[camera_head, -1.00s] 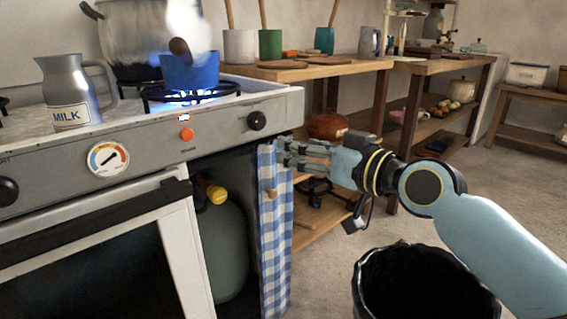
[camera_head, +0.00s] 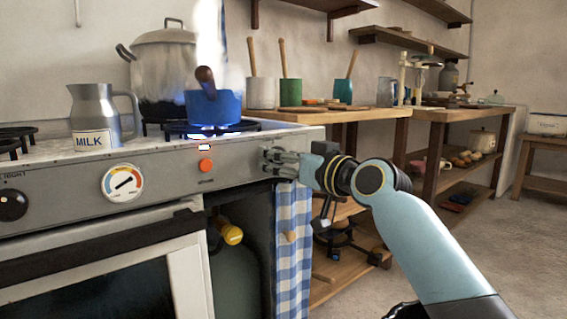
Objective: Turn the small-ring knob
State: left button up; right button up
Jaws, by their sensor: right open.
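The small-ring knob on the right end of the stove front is hidden behind the fingers of my right gripper (camera_head: 274,160). The gripper is open with its fingers reaching the panel where the knob sits; whether they touch it cannot be told. A blue saucepan (camera_head: 222,109) with a dark handle stands on the right ring, and blue flame (camera_head: 214,130) burns under it. White steam or froth rises above the pan.
The stove panel (camera_head: 240,161) carries an orange button (camera_head: 205,165), a dial gauge (camera_head: 122,183) and a black knob (camera_head: 12,205). A milk jug (camera_head: 92,118) and large pot (camera_head: 165,66) stand on top. A checked curtain (camera_head: 292,250) hangs below my gripper.

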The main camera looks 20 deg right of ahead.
jog(key=shift+c, duration=0.2)
jog(key=c, duration=1.1)
pick_arm(q)
jog(key=shift+r, duration=0.1)
pick_arm(e)
jog(key=shift+r, duration=0.1)
pick_arm(q)
jog(key=s+a+f+p, duration=0.2)
jog(key=s+f+p, duration=0.2)
jog(key=s+f, duration=0.3)
jog(key=s+a+f+g+p, duration=0.1)
jog(key=s+a+f+p, duration=0.2)
jog(key=s, duration=0.7)
notch_tip(320, 180, down, 5)
jog(key=shift+a+r+p, duration=0.1)
jog(key=shift+a+p, duration=0.05)
jog(key=shift+p, duration=0.8)
pick_arm(e)
jog(key=m, duration=1.4)
